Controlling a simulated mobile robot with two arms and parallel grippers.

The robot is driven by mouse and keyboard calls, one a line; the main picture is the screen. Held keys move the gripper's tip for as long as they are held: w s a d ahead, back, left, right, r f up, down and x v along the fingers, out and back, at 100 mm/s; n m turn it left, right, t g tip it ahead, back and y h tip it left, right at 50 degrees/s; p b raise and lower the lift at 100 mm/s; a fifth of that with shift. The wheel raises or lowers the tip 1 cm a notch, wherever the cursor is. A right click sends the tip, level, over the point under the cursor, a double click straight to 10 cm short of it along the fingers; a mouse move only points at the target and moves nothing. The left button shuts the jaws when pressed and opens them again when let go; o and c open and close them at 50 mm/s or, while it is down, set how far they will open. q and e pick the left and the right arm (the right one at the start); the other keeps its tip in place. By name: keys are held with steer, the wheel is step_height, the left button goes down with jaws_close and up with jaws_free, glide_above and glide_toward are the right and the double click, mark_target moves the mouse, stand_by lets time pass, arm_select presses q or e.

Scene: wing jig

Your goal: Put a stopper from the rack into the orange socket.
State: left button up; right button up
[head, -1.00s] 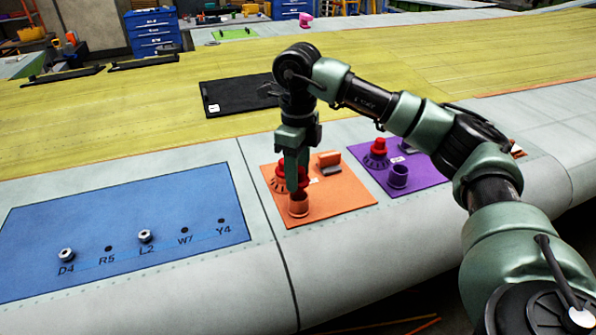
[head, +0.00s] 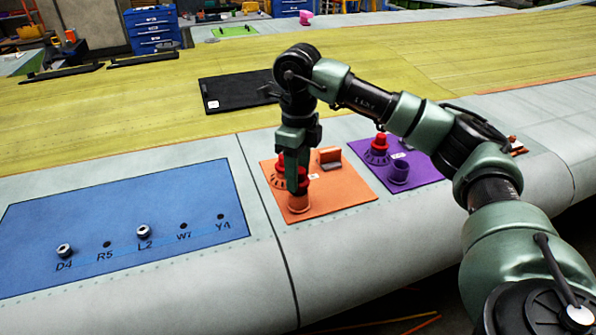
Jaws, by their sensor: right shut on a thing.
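The orange socket (head: 298,204) is a short round cup standing on the orange panel (head: 345,196). My right gripper (head: 297,186) points straight down over it, shut on a red stopper (head: 303,187). The stopper's lower end is at the socket's mouth; the fingers hide most of it, and I cannot tell how deep it sits. A red knob-like part (head: 280,172) on a marked dial is partly hidden behind the gripper. A small orange and grey block (head: 329,157) stands at the back of the panel; I cannot tell if it is the rack. My left gripper is out of view.
To the right, a purple panel (head: 420,173) carries a purple socket (head: 399,174) and a red knob (head: 380,142). A blue panel (head: 130,215) with labelled holes and two nut-like pieces lies left. A black mat (head: 235,92) lies behind. The grey skin between panels is clear.

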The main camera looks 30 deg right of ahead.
steer(key=shift+f+b, duration=0.7)
steer(key=shift+f, duration=0.35)
steer(key=o, duration=1.4)
steer(key=shift+o, duration=0.2)
steer(key=shift+r, duration=0.1)
steer(key=shift+r, duration=0.25)
step_height(320, 180, up, 7)
steer(key=shift+r+b, duration=0.1)
steer(key=shift+b, duration=0.45)
